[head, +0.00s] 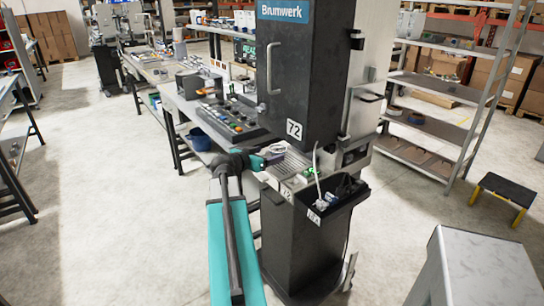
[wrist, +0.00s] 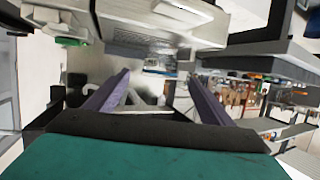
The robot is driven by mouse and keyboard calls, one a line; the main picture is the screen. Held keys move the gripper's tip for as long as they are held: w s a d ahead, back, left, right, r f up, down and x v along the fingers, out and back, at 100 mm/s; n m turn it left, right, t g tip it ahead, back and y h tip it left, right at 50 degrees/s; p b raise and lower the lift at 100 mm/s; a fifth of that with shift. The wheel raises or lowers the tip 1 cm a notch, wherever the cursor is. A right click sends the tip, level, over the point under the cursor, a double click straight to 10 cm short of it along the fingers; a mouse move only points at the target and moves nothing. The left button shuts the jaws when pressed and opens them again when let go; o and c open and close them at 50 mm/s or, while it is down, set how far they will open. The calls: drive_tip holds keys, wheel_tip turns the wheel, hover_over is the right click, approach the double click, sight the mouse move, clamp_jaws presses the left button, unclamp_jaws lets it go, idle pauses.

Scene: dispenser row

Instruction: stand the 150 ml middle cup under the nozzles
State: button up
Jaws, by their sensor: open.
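The dispenser (head: 300,85) is a tall dark cabinet marked 72, with a slatted drip tray (head: 292,165) low at its front. My gripper (head: 272,158) is at the left edge of this tray. In the wrist view my gripper (wrist: 158,76) has its two purple fingers spread wide, with nothing held between them. A small pale rounded thing (head: 278,149) shows beside the gripper at the tray; I cannot tell whether it is a cup. I cannot make out the 150 ml middle cup for certain. The nozzles are hidden by the cabinet.
A black bin (head: 340,200) with cables and small items is fixed to the machine's front right. Metal shelving (head: 440,100) and a yellow-legged step stool (head: 504,190) are at right. Floor between is clear.

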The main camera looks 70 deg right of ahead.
drive_tip(key=shift+b+v, duration=0.55)
drive_tip(key=shift+v, duration=2.25)
drive_tip(key=shift+w, duration=0.1)
